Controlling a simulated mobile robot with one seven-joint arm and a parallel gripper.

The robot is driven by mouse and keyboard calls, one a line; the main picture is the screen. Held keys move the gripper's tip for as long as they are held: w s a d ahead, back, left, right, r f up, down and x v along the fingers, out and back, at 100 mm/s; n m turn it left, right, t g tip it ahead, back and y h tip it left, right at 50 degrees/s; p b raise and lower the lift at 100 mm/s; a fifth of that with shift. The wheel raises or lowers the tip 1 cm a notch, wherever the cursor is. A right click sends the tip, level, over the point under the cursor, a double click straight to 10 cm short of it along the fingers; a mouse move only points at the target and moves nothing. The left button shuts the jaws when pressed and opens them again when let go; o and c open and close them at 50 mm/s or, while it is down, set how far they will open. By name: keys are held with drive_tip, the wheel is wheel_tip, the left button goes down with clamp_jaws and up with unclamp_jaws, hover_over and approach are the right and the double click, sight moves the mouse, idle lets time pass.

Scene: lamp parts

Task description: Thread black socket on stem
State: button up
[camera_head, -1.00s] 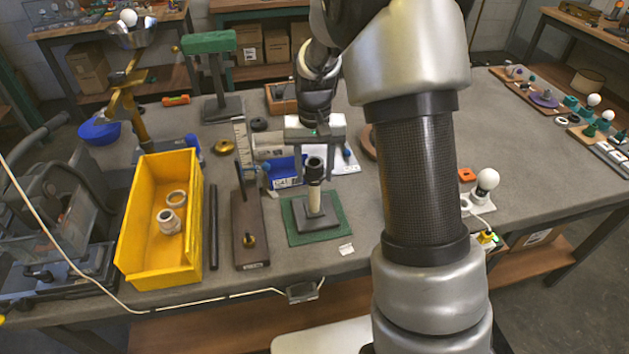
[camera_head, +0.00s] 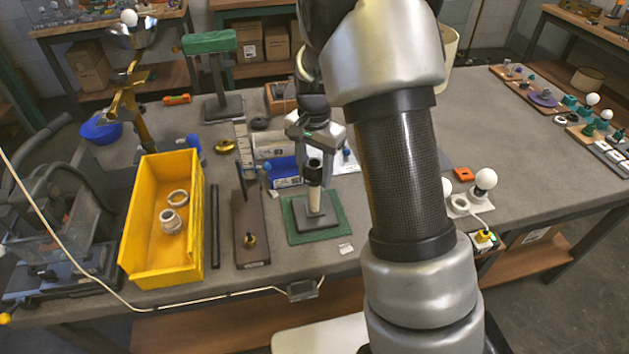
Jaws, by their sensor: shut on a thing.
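The black socket (camera_head: 314,165) sits at the top of the pale upright stem (camera_head: 314,197). The stem stands on a dark square base (camera_head: 316,214) on a green mat (camera_head: 296,235). My gripper (camera_head: 311,160) is over the stem with its fingers at the socket, shut on it. The fingers partly hide the socket, so I cannot tell how far it sits down on the stem.
A yellow bin (camera_head: 133,235) with pale rings stands at left, beside a black rod (camera_head: 214,226) and a brown board (camera_head: 250,225). Blue-labelled items (camera_head: 284,172) lie behind the stem. White bulbs (camera_head: 486,179) stand at right. The right-hand tabletop is mostly clear.

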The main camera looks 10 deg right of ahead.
drive_tip(key=shift+s+f, duration=0.25)
drive_tip(key=shift+f, duration=0.05)
drive_tip(key=m+p, duration=0.2)
drive_tip(key=m, duration=0.2)
drive_tip(key=shift+r+m, duration=0.1)
drive_tip(key=shift+m, duration=0.2)
drive_tip(key=shift+m+p, duration=0.35)
drive_tip(key=shift+m, duration=0.75)
drive_tip(key=shift+m+p, duration=0.45)
drive_tip(key=shift+m, duration=0.05)
drive_tip(key=m+p, duration=0.3)
drive_tip(key=m, duration=0.1)
drive_tip(key=shift+m, duration=0.4)
drive_tip(key=shift+f+m, duration=0.2)
drive_tip(key=shift+m, duration=0.3)
